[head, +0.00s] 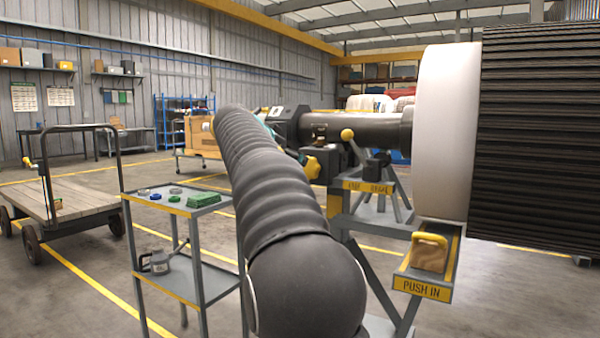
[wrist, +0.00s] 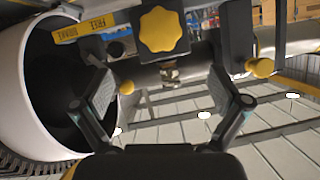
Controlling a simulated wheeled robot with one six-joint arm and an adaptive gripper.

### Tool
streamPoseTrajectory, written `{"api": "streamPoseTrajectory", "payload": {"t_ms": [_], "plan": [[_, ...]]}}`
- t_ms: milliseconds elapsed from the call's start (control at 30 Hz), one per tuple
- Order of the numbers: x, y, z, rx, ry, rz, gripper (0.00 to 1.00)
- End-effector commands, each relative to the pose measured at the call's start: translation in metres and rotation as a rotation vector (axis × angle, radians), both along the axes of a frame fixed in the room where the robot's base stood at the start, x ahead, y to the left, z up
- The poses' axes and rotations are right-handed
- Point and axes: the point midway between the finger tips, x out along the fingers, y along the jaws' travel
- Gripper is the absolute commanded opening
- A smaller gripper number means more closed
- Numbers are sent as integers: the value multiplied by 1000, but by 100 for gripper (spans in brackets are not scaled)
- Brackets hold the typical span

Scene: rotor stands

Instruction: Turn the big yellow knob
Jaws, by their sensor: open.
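The big yellow knob (wrist: 160,29) is a lobed star shape and shows at the top middle of the wrist view. In the head view a yellow piece that looks like this knob (head: 312,168) shows just past my arm, on the dark block under the rotor shaft. My gripper (wrist: 162,88) is open and empty, with one finger on each side of the picture. The knob appears between and beyond the fingertips, with no contact visible. In the head view my arm hides most of the gripper; only teal and dark parts (head: 297,155) show.
A yellow ball-ended lever (head: 347,134) stands right of the knob. The large white and black rotor (head: 447,130) fills the right. A grey cart (head: 180,208) with small parts stands left of my arm.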

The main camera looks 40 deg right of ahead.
Motion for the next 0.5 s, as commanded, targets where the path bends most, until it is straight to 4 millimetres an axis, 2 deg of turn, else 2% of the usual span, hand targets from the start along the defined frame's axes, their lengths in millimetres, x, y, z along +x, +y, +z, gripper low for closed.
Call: {"api": "streamPoseTrajectory", "payload": {"t_ms": [167, 500], "plan": [[6, -12, -2, -3, -11, -12, 99], [31, -61, -25, -1, -8, -12, 99]]}}
